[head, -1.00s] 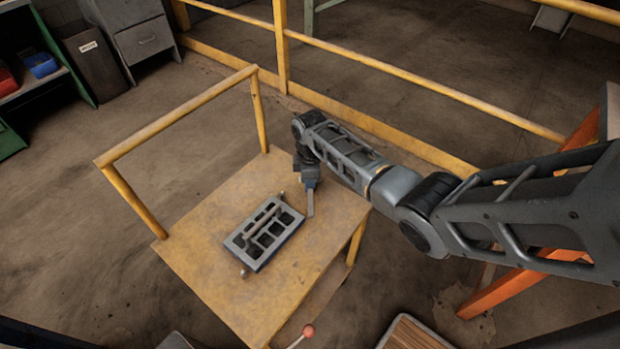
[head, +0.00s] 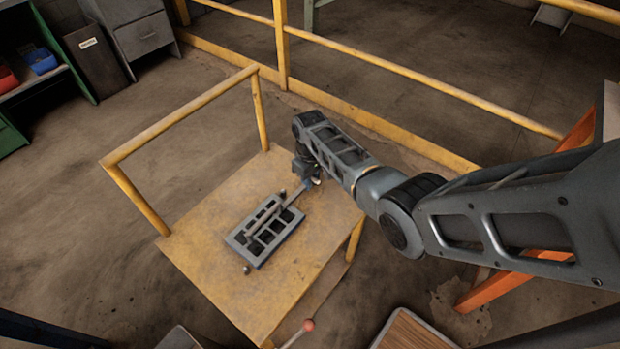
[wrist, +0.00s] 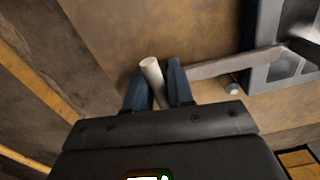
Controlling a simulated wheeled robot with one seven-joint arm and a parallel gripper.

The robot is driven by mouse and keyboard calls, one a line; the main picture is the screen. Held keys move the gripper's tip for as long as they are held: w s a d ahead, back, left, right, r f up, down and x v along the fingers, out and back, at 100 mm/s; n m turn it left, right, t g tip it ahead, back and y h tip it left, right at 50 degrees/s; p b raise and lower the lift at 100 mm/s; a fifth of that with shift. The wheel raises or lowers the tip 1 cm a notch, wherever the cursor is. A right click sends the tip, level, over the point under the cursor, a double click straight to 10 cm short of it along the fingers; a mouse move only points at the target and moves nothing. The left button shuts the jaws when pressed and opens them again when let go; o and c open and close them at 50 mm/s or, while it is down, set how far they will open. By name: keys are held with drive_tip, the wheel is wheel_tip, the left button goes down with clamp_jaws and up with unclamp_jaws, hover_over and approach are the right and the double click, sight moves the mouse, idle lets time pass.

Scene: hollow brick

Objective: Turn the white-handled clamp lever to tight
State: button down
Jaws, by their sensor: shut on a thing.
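The clamp lever's white handle (wrist: 151,75) stands between the two blue fingers of my gripper (wrist: 158,84) in the wrist view. The fingers are shut on it. A flat grey lever arm (wrist: 225,65) runs right from beside the fingers toward the clamp. In the head view my gripper (head: 308,180) is at the far right corner of the hollow brick. The lever arm (head: 294,194) there lies roughly in line with the bar across the grey hollow brick (head: 238,240). The white handle shows only as a small spot (head: 316,181).
The brick lies on a yellow-brown cart top (head: 205,225) with a yellow rail (head: 185,115) on its left. A small round knob (head: 247,269) is near the brick's front. A red-tipped stick (head: 308,326) is in front.

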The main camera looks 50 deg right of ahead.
drive_tip(key=shift+m, duration=0.5)
drive_tip(key=c, duration=1.1)
unclamp_jaws()
drive_tip(key=shift+r, duration=0.1)
wheel_tip(320, 180, up, 8)
drive_tip(key=shift+f+p, duration=0.15)
drive_tip(key=shift+p, duration=0.3)
drive_tip(key=shift+s, duration=0.1)
